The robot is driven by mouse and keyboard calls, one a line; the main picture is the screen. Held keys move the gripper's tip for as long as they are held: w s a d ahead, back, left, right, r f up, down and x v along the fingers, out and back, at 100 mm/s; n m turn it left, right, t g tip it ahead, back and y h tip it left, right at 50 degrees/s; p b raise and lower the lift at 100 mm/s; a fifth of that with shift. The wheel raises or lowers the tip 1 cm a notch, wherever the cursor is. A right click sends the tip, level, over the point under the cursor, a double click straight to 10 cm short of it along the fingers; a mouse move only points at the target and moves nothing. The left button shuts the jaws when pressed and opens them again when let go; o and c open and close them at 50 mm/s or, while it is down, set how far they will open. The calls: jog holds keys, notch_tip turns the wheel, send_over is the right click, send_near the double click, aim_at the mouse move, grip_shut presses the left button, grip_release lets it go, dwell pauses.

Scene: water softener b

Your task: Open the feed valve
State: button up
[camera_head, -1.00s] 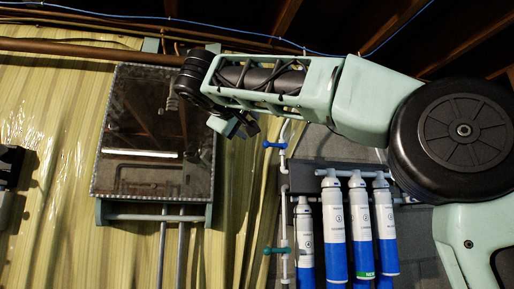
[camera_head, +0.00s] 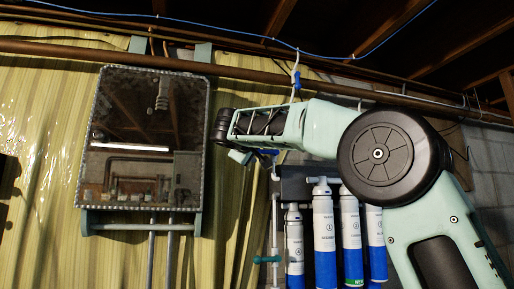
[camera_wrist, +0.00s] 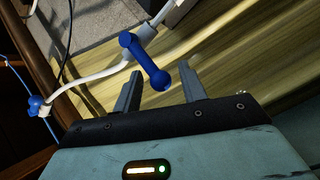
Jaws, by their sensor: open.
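A blue lever valve handle (camera_wrist: 146,60) on a white pipe shows in the wrist view. It reaches between the two grey fingers of my open gripper (camera_wrist: 160,72), and I cannot tell whether it touches them. In the head view a bit of this blue handle (camera_head: 268,152) shows just right of my gripper (camera_head: 240,157), whose fingers are hard to make out there. A second blue handle (camera_head: 297,82) hangs higher on the white line; a blue fitting (camera_wrist: 38,106) also shows at left in the wrist view. A teal handle (camera_head: 267,259) sits lower on the pipe. No label marks the feed valve.
Several blue-and-white filter cartridges (camera_head: 324,240) hang under a dark bracket right of the pipe. A copper pipe (camera_head: 60,48) and blue cable run above. The striped wall below the box is free around two conduits.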

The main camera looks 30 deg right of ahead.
jog(key=shift+w+d, duration=0.1)
grip_shut()
jog(key=shift+f, duration=0.1)
jog(key=shift+f+b, duration=0.2)
jog(key=shift+b, duration=0.35)
jog(key=d+f+n+t+y+b, duration=0.1)
jog(key=d+f+n+t+b, duration=0.1)
jog(key=n+t+b, duration=0.3)
jog(key=s+d+f+n+t+y+b, duration=0.1)
jog(key=n+t+b, duration=0.4)
jog(key=n+b, duration=0.8)
notch_tip(320, 180, down, 3)
jog(key=d+b, duration=0.1)
jog(key=b, duration=0.5)
jog(key=shift+r+n+y, duration=0.15)
jog(key=shift+n+y, duration=0.25)
jog(key=shift+s+d+n, duration=0.1)
jog(key=shift+d+n, duration=0.05)
jog(key=shift+n, duration=0.15)
jog(key=shift+r+t, duration=0.1)
jog(key=shift+t, duration=0.2)
